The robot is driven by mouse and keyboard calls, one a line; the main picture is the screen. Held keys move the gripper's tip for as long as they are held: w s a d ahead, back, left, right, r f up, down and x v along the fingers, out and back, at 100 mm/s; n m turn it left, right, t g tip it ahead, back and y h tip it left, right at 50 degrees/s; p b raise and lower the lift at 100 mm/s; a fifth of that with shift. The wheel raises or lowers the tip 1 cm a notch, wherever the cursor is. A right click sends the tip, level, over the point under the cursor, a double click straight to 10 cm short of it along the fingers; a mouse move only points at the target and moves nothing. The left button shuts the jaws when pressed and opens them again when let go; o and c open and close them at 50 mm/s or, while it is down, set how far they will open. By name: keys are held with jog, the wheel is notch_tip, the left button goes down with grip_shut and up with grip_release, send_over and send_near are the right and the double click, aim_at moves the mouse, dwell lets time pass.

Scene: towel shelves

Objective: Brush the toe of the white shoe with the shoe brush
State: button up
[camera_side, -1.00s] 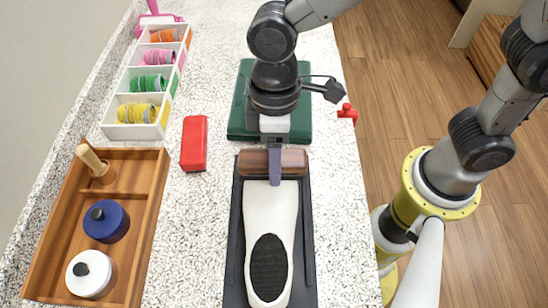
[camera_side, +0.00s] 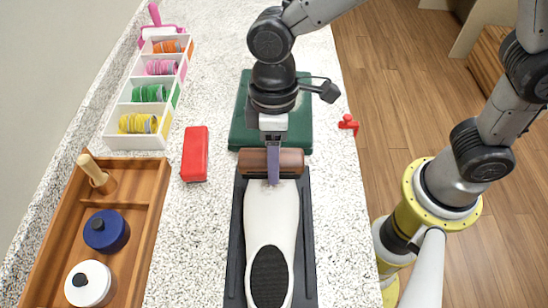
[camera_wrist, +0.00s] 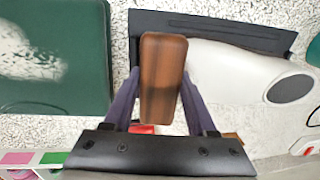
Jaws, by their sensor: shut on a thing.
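The white shoe (camera_side: 272,220) lies on a black tray (camera_side: 236,240) in the side view, its toe toward the green mat and a dark oval opening at its near end. It also shows in the wrist view (camera_wrist: 225,68). My gripper (camera_side: 273,172) is shut on the shoe brush, a brown wooden block (camera_side: 291,161). The brush lies crosswise at the toe and hides its tip. In the wrist view, the purple fingers (camera_wrist: 158,98) flank the brush (camera_wrist: 162,75). The bristles are hidden, so I cannot tell whether they touch the shoe.
A green mat (camera_side: 239,125) lies beyond the toe. A red block (camera_side: 195,154) stands to the left. A wooden tray (camera_side: 143,205) with blue and white lidded pots and a white divided box (camera_side: 137,141) line the left. A red item (camera_side: 348,123) sits near the right counter edge.

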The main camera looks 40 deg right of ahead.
aim_at(277, 191)
jog(key=shift+s+a, duration=0.1)
jog(key=shift+s, duration=0.05)
jog(key=shift+s+a, duration=0.75)
jog(key=shift+s, duration=0.15)
jog(key=shift+s+a+r, duration=0.15)
jog(key=shift+s+a, duration=0.35)
jog(key=shift+s, duration=0.15)
jog(key=shift+d, duration=0.15)
jog(key=shift+w+d, duration=0.4)
jog(key=shift+w, duration=0.15)
jog(key=shift+w, duration=0.1)
